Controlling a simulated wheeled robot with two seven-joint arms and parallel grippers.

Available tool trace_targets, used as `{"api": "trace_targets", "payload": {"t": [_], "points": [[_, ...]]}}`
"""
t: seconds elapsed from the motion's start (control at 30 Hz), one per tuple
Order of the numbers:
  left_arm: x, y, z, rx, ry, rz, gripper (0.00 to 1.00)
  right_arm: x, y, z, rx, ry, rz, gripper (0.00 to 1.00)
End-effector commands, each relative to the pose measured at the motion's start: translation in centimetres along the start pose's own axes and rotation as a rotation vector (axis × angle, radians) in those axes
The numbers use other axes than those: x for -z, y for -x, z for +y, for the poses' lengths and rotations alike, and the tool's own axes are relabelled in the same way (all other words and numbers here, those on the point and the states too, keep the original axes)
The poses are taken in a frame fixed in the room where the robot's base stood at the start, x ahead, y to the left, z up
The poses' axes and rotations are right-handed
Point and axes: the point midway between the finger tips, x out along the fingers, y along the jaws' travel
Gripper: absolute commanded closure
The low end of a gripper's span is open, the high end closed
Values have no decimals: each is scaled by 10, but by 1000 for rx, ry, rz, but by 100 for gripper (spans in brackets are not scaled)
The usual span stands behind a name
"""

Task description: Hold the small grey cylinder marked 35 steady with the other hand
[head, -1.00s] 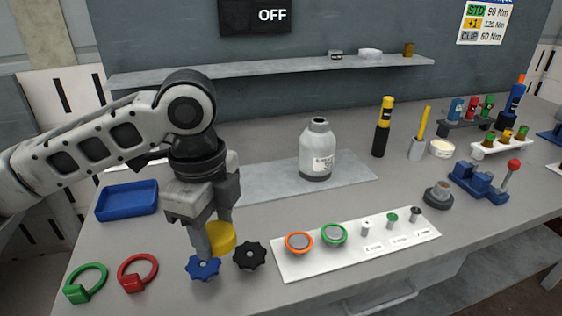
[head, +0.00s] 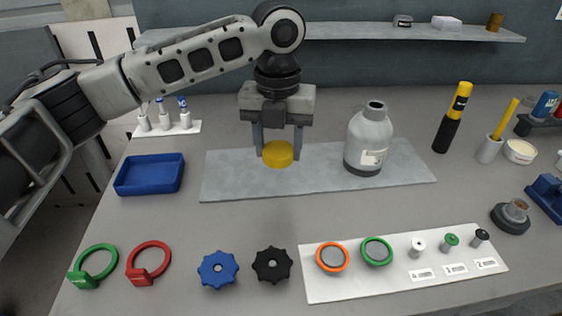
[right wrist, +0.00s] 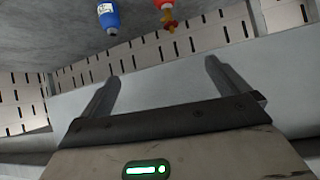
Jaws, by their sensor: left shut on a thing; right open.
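The small grey cylinder (head: 369,140) stands upright on a flat grey plate (head: 225,175), in the head view right of centre. It has a narrow neck and a white label whose print is too small to read. My left gripper (head: 278,143) is shut on a round yellow cap (head: 278,155) and holds it left of the cylinder, apart from it. My right gripper (right wrist: 160,76) shows only in the right wrist view, open and empty, with no cylinder in sight there.
In front are a blue knob (head: 218,269), a black knob (head: 272,264) and a white board (head: 320,286) with rings and small pegs. A blue tray (head: 149,174) is at left. A yellow-black tool (head: 453,117) stands right of the cylinder. The right wrist view shows a blue bottle (right wrist: 108,18).

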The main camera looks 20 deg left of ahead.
Motion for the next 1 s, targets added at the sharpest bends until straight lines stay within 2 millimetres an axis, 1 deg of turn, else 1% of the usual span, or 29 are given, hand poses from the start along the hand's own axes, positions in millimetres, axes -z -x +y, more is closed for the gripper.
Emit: {"api": "trace_targets", "payload": {"t": [0.03, 0.1, 0.23, 0.43, 0.6, 0.7, 1.0], "points": [[-8, -13, 2, -3, 3, 6, 79, 0, 0, 0, -1, -2, -1, 0], [-18, -26, 3, -2, 1, 5, 79, -1, 0, -1, -1, -5, -3, 0], [-32, -42, 6, -2, -1, 2, 79, -2, -1, -1, -2, -8, -5, 0], [-42, -56, 8, -1, -1, 2, 79, 3, -3, 0, -4, -8, 6, 0], [-42, -79, 9, -3, -3, 3, 79, 10, -1, 1, -6, -6, 15, 0], [-42, -86, 8, -1, -3, 1, 79, 11, -1, 2, -7, -6, 18, 0], [-42, -88, 8, -1, -3, 2, 79, 10, -1, 2, -8, -5, 15, 0]]}}
